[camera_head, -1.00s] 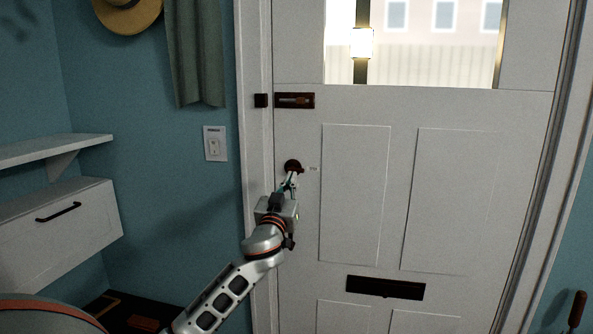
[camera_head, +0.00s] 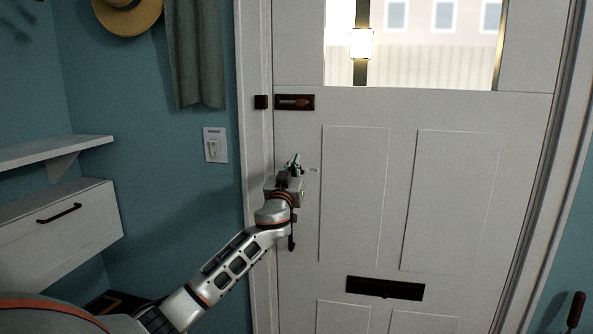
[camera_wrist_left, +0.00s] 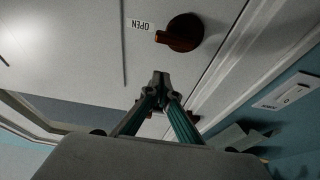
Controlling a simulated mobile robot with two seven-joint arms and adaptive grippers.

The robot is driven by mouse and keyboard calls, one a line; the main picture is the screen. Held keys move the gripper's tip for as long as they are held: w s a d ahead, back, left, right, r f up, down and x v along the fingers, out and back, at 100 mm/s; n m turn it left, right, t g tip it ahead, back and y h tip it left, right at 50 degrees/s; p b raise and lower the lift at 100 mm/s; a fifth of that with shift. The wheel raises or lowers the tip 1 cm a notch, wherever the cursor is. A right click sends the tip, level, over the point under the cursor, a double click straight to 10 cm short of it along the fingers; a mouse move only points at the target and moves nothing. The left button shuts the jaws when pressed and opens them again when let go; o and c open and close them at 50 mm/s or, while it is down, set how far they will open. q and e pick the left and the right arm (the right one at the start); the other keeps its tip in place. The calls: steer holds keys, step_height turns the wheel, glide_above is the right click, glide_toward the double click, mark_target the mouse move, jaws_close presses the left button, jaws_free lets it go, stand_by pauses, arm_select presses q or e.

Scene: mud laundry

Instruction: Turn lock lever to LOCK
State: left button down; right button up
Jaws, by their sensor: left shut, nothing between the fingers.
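The lock lever (camera_wrist_left: 186,32) is a dark red-brown round knob with a short pointer on the white door. In the left wrist view its pointer faces left, toward a small white label (camera_wrist_left: 143,26) reading OPEN, upside down. My left gripper (camera_wrist_left: 160,78) is shut and empty, its fingertips apart from the lever in that picture. In the head view my left gripper (camera_head: 294,162) is in front of the door and hides the lever. No LOCK label is visible. My right gripper is out of view.
A dark slide bolt (camera_head: 294,102) is on the door above the gripper, and a mail slot (camera_head: 385,288) is lower down. A light switch (camera_head: 215,145) is on the blue wall. A shelf (camera_head: 55,150) and cabinet (camera_head: 60,225) stand at left.

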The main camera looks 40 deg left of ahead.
arm_select(q)
steer(key=shift+w+a+f, duration=0.2)
steer(key=shift+w+f, duration=0.25)
steer(key=shift+f, duration=0.4)
steer(key=shift+w+a+f, duration=0.2)
steer(key=shift+w+f, duration=0.25)
steer(key=shift+f, duration=0.35)
